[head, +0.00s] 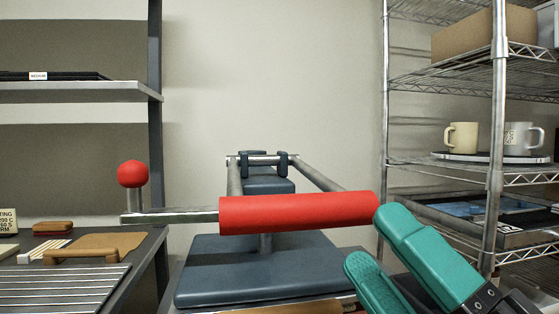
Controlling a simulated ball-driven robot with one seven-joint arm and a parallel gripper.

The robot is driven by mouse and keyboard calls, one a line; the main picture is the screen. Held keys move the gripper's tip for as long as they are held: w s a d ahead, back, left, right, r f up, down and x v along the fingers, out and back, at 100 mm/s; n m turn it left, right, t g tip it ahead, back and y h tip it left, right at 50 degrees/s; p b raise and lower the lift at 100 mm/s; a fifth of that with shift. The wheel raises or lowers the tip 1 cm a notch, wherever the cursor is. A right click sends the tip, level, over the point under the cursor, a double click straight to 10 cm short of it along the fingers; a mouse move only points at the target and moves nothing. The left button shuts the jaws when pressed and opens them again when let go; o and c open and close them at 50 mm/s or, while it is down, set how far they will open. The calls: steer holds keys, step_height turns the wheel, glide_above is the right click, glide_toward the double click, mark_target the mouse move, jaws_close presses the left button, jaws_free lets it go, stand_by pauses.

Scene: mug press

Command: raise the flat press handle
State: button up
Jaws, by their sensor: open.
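The press handle is a thick red cylinder (300,212) lying level across the front of the press in the head view. Two grey metal arms run back from it to a hinge (264,160) at the rear. The dark blue-grey press body (250,270) sits beneath it. My gripper (366,240) has two teal fingers and is open at the lower right. Its upper finger overlaps the right end of the red cylinder in the picture; I cannot tell whether they touch.
A red ball knob (132,174) stands on a post at left. A bench (70,285) at lower left holds a slatted rack, brown pads and a sign. A wire shelf (470,165) at right carries mugs (463,136) and a box. The wall above the handle is clear.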

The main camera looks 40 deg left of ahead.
step_height(320, 180, up, 2)
steer(key=m+t+h+p, duration=0.1)
steer(key=m+p, duration=0.1)
steer(key=p, duration=0.2)
steer(key=g+h+p, duration=0.3)
steer(key=h+p, duration=0.3)
steer(key=p, duration=1.9)
glide_toward(276, 211)
steer(key=w+a, duration=0.1)
steer(key=w, duration=0.1)
steer(key=x, duration=0.3)
steer(key=p+x, duration=0.1)
steer(key=x, duration=0.7)
steer(key=shift+w+a+f+p, duration=0.1)
steer(key=shift+f+p, duration=0.2)
steer(key=shift+f, duration=0.1)
jaws_close()
